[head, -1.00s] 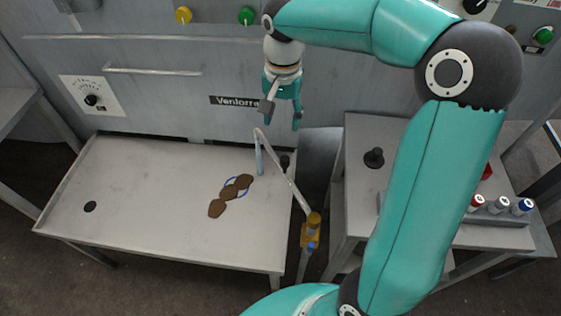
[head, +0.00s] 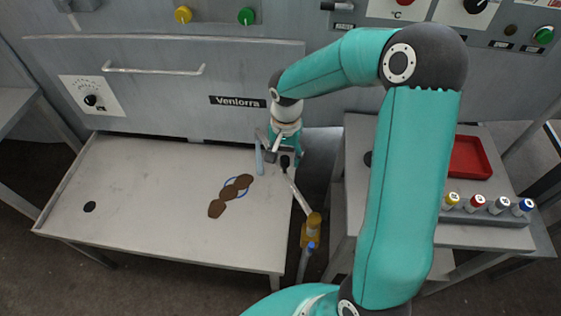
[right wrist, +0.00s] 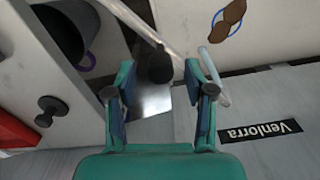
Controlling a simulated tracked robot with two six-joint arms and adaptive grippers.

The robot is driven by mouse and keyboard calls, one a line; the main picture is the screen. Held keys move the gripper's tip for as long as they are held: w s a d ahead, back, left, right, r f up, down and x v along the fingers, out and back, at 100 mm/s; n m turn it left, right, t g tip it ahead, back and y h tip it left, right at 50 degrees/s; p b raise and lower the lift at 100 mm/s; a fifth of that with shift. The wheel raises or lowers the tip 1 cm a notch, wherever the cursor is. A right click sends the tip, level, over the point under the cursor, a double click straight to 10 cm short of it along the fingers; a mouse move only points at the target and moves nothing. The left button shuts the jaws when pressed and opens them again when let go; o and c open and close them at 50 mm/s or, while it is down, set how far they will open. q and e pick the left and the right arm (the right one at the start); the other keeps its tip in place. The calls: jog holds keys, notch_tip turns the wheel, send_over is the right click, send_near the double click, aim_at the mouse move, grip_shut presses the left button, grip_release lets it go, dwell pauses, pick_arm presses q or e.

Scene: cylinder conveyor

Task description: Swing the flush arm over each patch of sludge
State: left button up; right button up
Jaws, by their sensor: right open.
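The flush arm (head: 299,197) is a thin grey pipe rising from a yellow-orange pivot (head: 313,222) at the right edge of the sink table. It has a black knob (right wrist: 160,65) and a pale blue spout (head: 259,158) pointing down over the table. Brown patches of sludge (head: 217,208) lie in a slanting row on the table, with a blue ring (head: 246,190) around part of it. My right gripper (right wrist: 158,78) is open, pointing down, with the black knob between its fingertips in the right wrist view; contact cannot be told. My left gripper is not in view.
The pale table (head: 140,180) has a dark drain hole (head: 90,207) at left and is otherwise clear. Behind it stands a grey machine front with a handle rail. At right, a side bench holds a red tray (head: 470,157) and a rack of capped cylinders (head: 488,212).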

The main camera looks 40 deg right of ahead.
jog(key=shift+f, duration=0.8)
jog(key=shift+c, duration=0.4)
grip_shut()
jog(key=shift+a, duration=0.1)
